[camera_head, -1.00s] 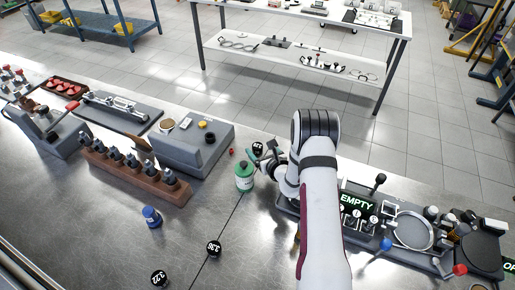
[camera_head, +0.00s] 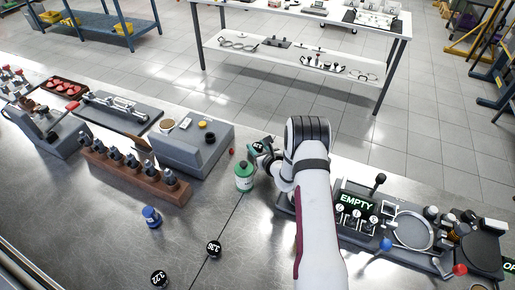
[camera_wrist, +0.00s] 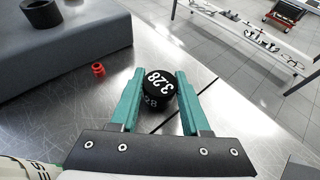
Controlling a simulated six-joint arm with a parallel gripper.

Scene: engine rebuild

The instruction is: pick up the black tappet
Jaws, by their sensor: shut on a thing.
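The black tappet (camera_wrist: 158,78), marked 3.28 in white on its top, sits between the two teal fingers of my gripper (camera_wrist: 156,92) in the wrist view. The fingers are shut on its sides. In the head view, my gripper (camera_head: 262,148) is behind the green-topped bottle, and the tappet (camera_head: 257,144) shows only in part beside the fingers. I cannot tell whether it touches the bench or is clear of it. Two more black tappets, marked 3.30 (camera_head: 214,249) and 3.22 (camera_head: 159,279), stand on the front of the bench.
A green-topped bottle (camera_head: 244,177) stands close to my gripper. A small red part (camera_wrist: 99,70) lies to the left, near a grey block (camera_head: 190,150). A blue bottle (camera_head: 151,217) stands on the open bench. A fixture with an EMPTY sign (camera_head: 356,203) is at right.

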